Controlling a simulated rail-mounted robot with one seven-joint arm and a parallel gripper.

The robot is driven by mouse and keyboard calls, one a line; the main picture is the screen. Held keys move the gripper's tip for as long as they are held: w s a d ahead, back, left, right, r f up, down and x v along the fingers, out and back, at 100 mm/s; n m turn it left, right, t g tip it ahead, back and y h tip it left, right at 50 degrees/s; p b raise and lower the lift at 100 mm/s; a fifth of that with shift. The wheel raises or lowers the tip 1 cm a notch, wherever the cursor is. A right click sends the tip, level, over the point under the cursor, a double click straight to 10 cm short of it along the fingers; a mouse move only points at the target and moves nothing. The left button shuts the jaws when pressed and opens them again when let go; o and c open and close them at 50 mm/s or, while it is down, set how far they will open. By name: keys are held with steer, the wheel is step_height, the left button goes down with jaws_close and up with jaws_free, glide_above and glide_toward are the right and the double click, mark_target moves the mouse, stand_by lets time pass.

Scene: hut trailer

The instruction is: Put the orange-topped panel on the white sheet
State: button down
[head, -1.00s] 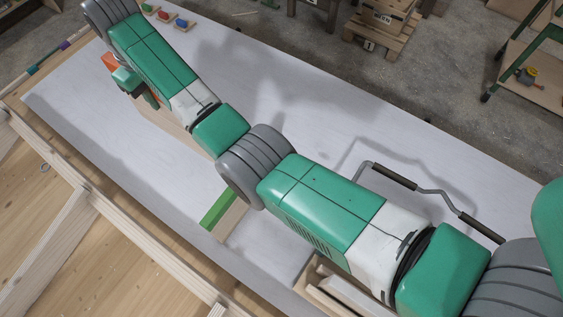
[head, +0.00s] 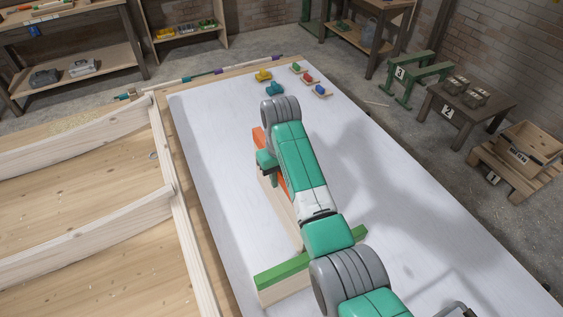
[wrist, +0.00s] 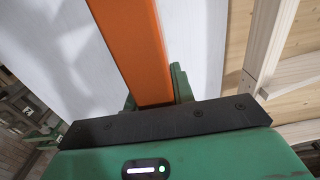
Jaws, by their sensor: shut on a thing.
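The orange-topped panel (head: 284,184) stands on edge over the white sheet (head: 215,150), its pale wood side showing below the orange strip. Its near end reaches close to the green-topped panel; I cannot tell whether they touch. My gripper (head: 268,170) is shut on the orange-topped panel from above. In the wrist view the orange top (wrist: 140,50) runs between my gripper's fingers (wrist: 155,95). My arm hides part of the panel in the head view. Its lower edge appears at the sheet, but I cannot be sure of contact.
A green-topped panel (head: 282,272) stands crosswise on the sheet, partly behind my arm. Small yellow, teal, red, green and blue pieces (head: 308,80) lie at the sheet's far end. Timber framing (head: 90,235) lies left. The sheet's right side is clear.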

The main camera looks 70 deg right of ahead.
mark_target(280, 205)
step_height(280, 205, down, 13)
steer(key=b, duration=0.3)
steer(key=shift+f, duration=0.3)
steer(key=c, duration=1.2)
jaws_free()
steer(key=shift+f, duration=0.1)
step_height(280, 205, up, 12)
steer(key=p, duration=0.3)
steer(key=shift+w+r, duration=0.1)
steer(key=shift+r, duration=0.1)
